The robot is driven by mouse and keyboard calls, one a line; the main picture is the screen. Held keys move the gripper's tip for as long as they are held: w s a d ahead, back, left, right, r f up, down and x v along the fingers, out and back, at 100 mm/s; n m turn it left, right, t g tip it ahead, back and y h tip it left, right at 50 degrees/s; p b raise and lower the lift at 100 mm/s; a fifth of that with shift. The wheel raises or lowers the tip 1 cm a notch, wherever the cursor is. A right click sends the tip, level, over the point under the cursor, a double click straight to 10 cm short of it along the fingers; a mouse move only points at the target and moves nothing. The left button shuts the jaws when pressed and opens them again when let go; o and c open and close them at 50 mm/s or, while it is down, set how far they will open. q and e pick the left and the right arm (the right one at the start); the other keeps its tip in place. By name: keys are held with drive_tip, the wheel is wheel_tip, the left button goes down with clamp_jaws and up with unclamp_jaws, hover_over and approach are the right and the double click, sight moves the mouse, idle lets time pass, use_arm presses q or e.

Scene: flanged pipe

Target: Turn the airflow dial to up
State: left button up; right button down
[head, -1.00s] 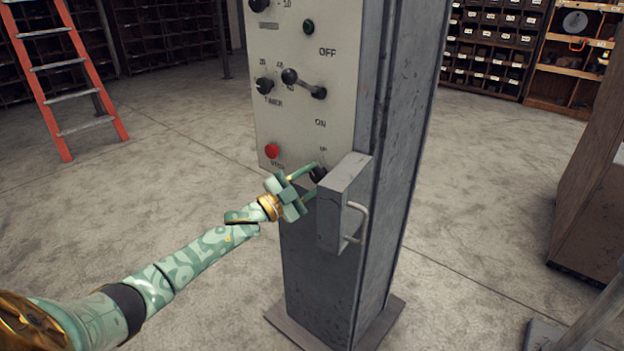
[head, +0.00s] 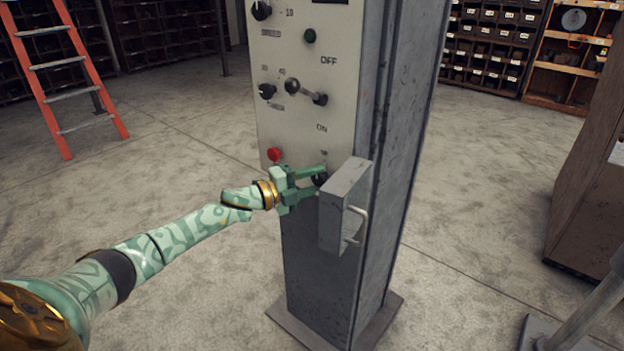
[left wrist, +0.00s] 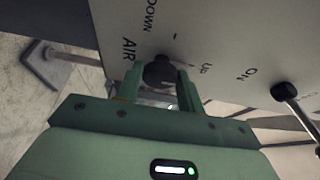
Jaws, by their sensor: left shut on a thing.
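The airflow dial is a small black knob (head: 320,179) low on the pale panel, just left of a grey box. In the left wrist view the dial (left wrist: 160,72) sits between printed DOWN and UP labels, with AIR beside it. My green left gripper (head: 314,181) is shut on the dial, one finger on each side. Its fingers also show around the dial in the left wrist view (left wrist: 160,84). The dial's pointer is hidden, so I cannot tell its setting. My right gripper is not in view.
The grey box (head: 341,212) with a handle juts out right beside the dial. Above are a red button (head: 274,154), a timer knob (head: 267,91) and an ON/OFF lever (head: 306,92). A red ladder (head: 65,75) stands at the left. The floor around the column is open.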

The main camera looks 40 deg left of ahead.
use_arm(q)
drive_tip(key=shift+f, duration=0.15)
idle(0.4)
drive_tip(key=o, duration=1)
drive_tip(key=p+v, duration=0.3)
drive_tip(key=v, duration=1.3)
drive_tip(key=shift+s+a+r, duration=0.1)
drive_tip(key=shift+s+r, duration=0.05)
drive_tip(key=shift+r, duration=0.05)
